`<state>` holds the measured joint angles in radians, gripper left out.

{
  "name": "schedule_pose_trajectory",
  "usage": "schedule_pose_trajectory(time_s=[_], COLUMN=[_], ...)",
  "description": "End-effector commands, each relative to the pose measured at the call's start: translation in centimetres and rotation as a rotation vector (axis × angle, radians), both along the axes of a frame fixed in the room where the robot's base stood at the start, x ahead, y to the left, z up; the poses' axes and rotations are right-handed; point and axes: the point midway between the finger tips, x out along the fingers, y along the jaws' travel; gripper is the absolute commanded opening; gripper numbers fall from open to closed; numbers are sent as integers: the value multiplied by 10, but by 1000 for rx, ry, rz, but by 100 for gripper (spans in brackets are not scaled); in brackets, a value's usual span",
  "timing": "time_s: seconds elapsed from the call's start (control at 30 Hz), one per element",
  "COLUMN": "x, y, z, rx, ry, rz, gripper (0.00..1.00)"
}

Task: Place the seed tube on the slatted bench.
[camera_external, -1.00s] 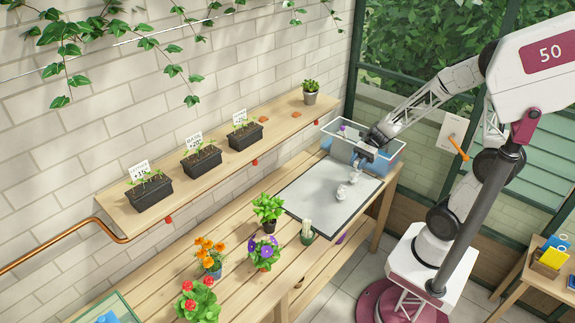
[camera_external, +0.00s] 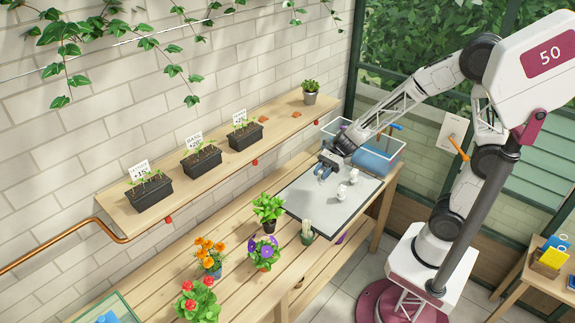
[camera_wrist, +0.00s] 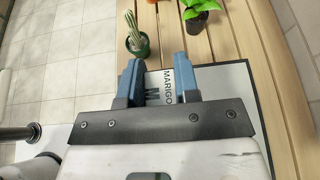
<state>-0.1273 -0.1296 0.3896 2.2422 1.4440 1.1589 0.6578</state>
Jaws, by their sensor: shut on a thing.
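My gripper (camera_external: 326,170) is above the far left part of a grey mat, and its blue fingers also show in the wrist view (camera_wrist: 158,72). They are shut on the seed tube (camera_wrist: 159,88), whose pale label with dark letters reads "MARIGO" in part. Most of the tube is hidden by the fingers and the wrist, and I cannot make it out in the external view. The slatted bench (camera_external: 178,288) runs below the wall shelf. Its slats (camera_wrist: 168,28) also show beyond the fingers.
A clear bin (camera_external: 392,165) stands behind. A potted cactus (camera_external: 307,232), a green plant (camera_external: 268,208) and flowerpots (camera_external: 209,260) stand along the bench. Bare slats lie between.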

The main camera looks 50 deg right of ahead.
Motion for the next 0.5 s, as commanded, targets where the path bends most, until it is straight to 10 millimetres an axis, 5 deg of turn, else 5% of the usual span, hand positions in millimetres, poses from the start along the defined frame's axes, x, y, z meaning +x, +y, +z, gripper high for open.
schedule_pose_trajectory(time_s=[0.5], x=[15], y=[102], z=[0], rx=[4], ry=[4], rz=[10], gripper=[6])
